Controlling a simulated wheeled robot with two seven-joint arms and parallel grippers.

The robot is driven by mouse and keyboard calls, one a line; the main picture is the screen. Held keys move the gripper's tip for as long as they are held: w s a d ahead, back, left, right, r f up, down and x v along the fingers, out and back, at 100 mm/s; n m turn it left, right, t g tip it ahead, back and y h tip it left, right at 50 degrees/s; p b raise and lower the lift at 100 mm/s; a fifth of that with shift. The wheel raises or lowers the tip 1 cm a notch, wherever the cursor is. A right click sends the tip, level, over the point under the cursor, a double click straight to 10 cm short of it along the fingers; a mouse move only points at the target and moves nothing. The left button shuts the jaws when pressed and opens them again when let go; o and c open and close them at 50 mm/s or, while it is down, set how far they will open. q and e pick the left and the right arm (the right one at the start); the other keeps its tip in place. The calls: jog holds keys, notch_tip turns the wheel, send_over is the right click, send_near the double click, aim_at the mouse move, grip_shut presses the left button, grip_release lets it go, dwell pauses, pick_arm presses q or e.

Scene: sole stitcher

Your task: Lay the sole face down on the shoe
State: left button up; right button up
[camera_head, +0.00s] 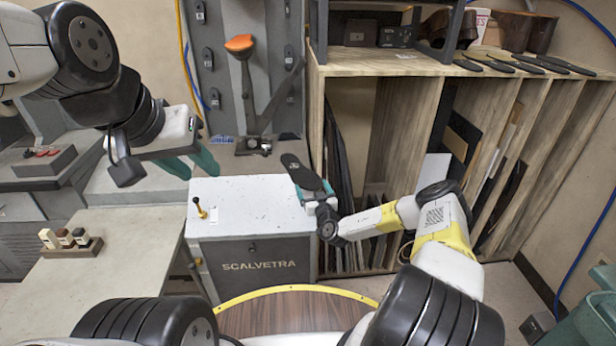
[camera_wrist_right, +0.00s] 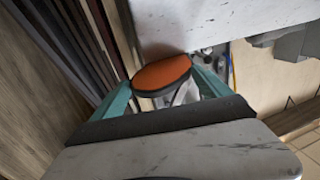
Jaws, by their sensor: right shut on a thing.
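My right gripper (camera_head: 313,186) is shut on the sole (camera_head: 299,170), above the right edge of the white machine top. The head view shows the sole's dark side. The right wrist view shows its orange side with a dark rim (camera_wrist_right: 162,75), between the teal fingers of my right gripper (camera_wrist_right: 167,88). The shoe (camera_head: 240,42), with an orange surface showing, is held up at the back on a dark stand, apart from the sole. My left gripper (camera_head: 203,174) appears open and empty, above the left part of the machine top.
The white machine (camera_head: 250,210) marked SCALVETRA stands in the middle. A wooden shelf (camera_head: 395,68) with upright boards stands at right, with dark soles on top. A bench (camera_head: 120,240) at left bears a small block with bottles (camera_head: 72,242).

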jog(key=o, duration=1.7)
jog(key=shift+f, duration=0.1)
jog(key=shift+c, duration=0.2)
jog(key=shift+o, duration=1.1)
